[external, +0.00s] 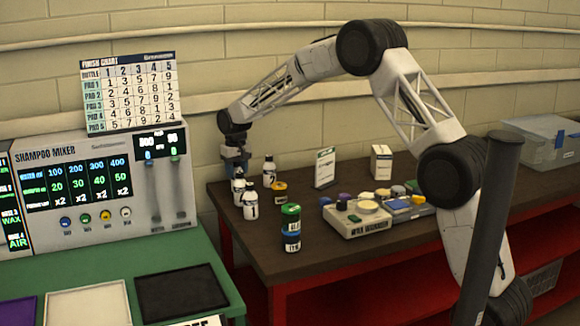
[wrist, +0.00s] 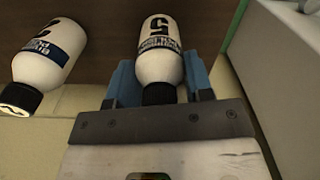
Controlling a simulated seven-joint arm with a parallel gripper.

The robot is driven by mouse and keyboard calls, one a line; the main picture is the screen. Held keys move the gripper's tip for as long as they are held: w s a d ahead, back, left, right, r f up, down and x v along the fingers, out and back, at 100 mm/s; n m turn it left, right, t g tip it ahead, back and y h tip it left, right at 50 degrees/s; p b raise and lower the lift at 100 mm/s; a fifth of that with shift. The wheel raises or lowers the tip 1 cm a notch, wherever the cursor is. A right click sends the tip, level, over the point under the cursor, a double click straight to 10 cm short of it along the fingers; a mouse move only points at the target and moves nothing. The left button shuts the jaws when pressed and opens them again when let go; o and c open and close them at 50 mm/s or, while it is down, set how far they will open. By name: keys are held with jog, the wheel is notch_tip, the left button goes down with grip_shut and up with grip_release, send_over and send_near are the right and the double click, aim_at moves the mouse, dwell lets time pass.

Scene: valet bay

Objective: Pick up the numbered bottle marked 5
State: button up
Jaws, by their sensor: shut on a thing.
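The white bottle marked 5 (wrist: 160,50), with a dark cap toward my palm and a dark label band, sits between the two blue fingers of my gripper (wrist: 158,82) in the wrist view. My gripper is shut on it. In the external view my gripper (external: 235,160) points down at the back left of the brown table. I cannot pick out bottle 5 there, nor tell whether it touches the table. Another white bottle (wrist: 45,50), its digit cut off, is left of it in the wrist view, apart from the fingers.
White bottles stand close by, including bottle 1 (external: 250,207) and one farther back (external: 269,172). The wax warmer (external: 357,220) is to the right. The shampoo mixer (external: 95,190) is left. Table front is clear.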

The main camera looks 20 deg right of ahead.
jog(key=shift+r, duration=0.15)
jog(key=shift+r, duration=4.85)
